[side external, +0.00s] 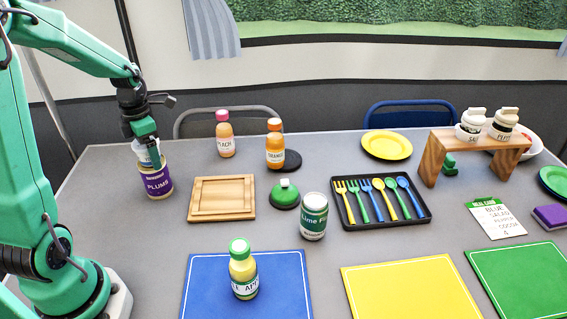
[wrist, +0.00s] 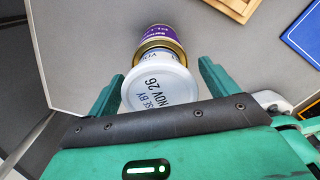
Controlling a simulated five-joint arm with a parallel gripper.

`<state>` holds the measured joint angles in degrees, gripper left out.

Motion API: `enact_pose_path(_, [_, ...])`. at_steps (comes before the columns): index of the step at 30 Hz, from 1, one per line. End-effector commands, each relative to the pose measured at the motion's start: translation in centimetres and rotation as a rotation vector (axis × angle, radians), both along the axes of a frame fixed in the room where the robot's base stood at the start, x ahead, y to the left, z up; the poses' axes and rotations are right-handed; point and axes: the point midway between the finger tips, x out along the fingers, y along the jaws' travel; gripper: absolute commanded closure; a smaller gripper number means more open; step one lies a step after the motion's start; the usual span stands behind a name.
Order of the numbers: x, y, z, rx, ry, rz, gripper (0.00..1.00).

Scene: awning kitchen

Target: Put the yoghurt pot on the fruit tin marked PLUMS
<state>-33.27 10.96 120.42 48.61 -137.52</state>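The yoghurt pot (wrist: 157,88) shows its white lid with a printed date in the wrist view. In the side view the pot (side external: 149,157) appears to rest upright on the fruit tin marked PLUMS (side external: 156,184), with no clear gap between them. The tin has a purple label, and it also shows beyond the pot in the wrist view (wrist: 160,35). My gripper (side external: 148,145) points down over the pot. In the wrist view its fingers (wrist: 161,68) stand on either side of the pot, with gaps visible. The fingers partly hide the pot in the side view.
A wooden board (side external: 221,199) lies right of the tin. Behind it stand a peach bottle (side external: 225,135) and an orange bottle (side external: 275,146). The grey table around the PLUMS tin is clear.

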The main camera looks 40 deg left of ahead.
Motion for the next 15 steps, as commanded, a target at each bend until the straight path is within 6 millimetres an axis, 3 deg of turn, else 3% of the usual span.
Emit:
enact_pose_path(8, [0.0,0.0,0.2,0.000,0.000,0.000,0.14])
enact_pose_path(15, [0.1,0.0,2.0,0.002,-0.003,0.000,0.14])
